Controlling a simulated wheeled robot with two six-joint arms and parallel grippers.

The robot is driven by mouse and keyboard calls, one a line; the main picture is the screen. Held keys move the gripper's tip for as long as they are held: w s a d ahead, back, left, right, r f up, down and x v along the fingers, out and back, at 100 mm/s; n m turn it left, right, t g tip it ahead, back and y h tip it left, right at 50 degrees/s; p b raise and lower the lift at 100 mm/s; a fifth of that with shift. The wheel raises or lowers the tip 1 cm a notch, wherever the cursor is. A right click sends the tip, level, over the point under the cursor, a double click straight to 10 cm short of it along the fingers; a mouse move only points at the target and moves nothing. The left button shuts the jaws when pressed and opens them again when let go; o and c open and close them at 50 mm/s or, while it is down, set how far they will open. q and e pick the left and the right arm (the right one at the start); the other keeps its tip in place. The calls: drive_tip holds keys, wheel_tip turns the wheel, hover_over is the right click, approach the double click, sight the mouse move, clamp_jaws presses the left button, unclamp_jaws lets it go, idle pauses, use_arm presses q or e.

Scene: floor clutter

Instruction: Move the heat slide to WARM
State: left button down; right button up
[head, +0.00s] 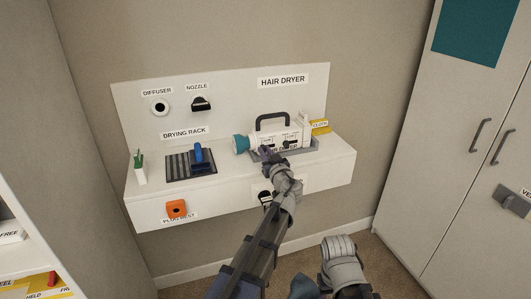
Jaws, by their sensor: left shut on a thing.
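The hair dryer (283,135) is a white body with a black top handle and a teal end at the left. It lies on a grey holder (309,146) on the white shelf. Small dark slide controls and labels show on its front face, too small to read. My left gripper (267,153) reaches up to the lower front of the dryer and is shut on what appears to be the heat slide. The gripper hides the slide, so its setting cannot be seen. My right gripper is out of view; only part of that arm shows at the bottom.
A drying rack (190,163) with a blue item stands left on the shelf (233,182). A white cup (140,172) with green sprigs is further left. An orange plug rest (176,209) is on the shelf front. Cabinets (455,160) stand at the right.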

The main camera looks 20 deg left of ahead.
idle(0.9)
use_arm(q)
drive_tip(key=shift+w+d, duration=0.65)
drive_tip(key=shift+d, duration=0.25)
drive_tip(key=c, duration=0.8)
unclamp_jaws()
drive_tip(key=v, duration=0.8)
